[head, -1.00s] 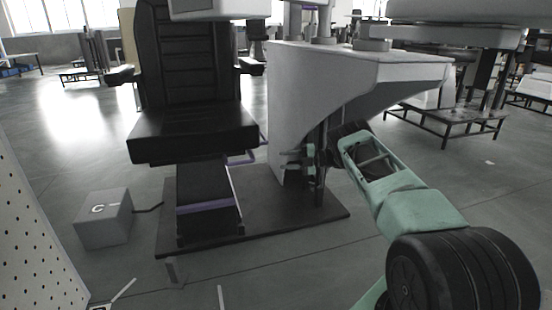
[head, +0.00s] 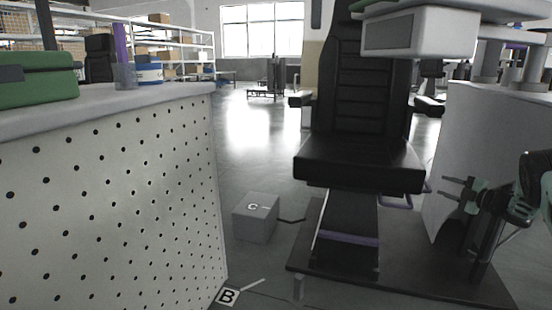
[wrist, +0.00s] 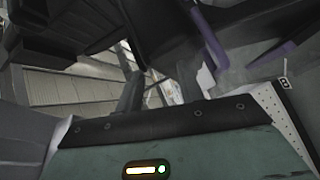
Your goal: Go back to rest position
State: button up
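My gripper (head: 450,188) is at the right of the head view, in front of the light-grey side panel of the unit beside the black chair. Its two thin dark fingers point left and stand apart, with nothing visible between them. My green and black arm link (head: 535,190) is cut off by the right edge.
The black chair (head: 362,165) stands on a dark base plate (head: 310,262). A grey box (head: 256,218) sits on the floor left of it. A perforated white workbench (head: 110,200) with a green case (head: 35,82) stands close on the left.

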notch_tip(320, 180, up, 6)
jog(key=w+a+m+h, duration=0.2)
jog(key=m+h, duration=0.3)
jog(key=m, duration=0.1)
jog(key=s+a+r+m+g+h, duration=0.25)
jog(key=s+a+m+h, duration=0.2)
jog(key=a+m, duration=0.25)
jog(key=s+a+f+m+g+y, duration=0.15)
jog(key=s+a+g, duration=0.25)
jog(key=s+a, duration=0.55)
jog(key=s+a+f+m+g, duration=0.25)
jog(key=s+a, duration=0.25)
jog(key=s, duration=1)
jog(key=s+a+f+m+g+y, duration=0.1)
jog(key=s+a+m+g, duration=0.25)
jog(key=s+a, duration=0.7)
jog(key=s+a+r+n+g+p, duration=0.2)
jog(key=s+a+r+n+p, duration=0.15)
jog(key=s+a, duration=0.4)
jog(key=s+a+r+n+g+p, duration=0.1)
jog(key=s+a+r+n+p, duration=0.1)
jog(key=s+a+r+n, duration=0.4)
notch_tip(320, 180, up, 36)
jog(key=a+m+p, duration=0.1)
jog(key=p, duration=3.6)
jog(key=shift+s+a+f, duration=0.2)
jog(key=shift+s+f, duration=0.05)
jog(key=shift+s, duration=0.2)
jog(key=shift+w+d, duration=0.1)
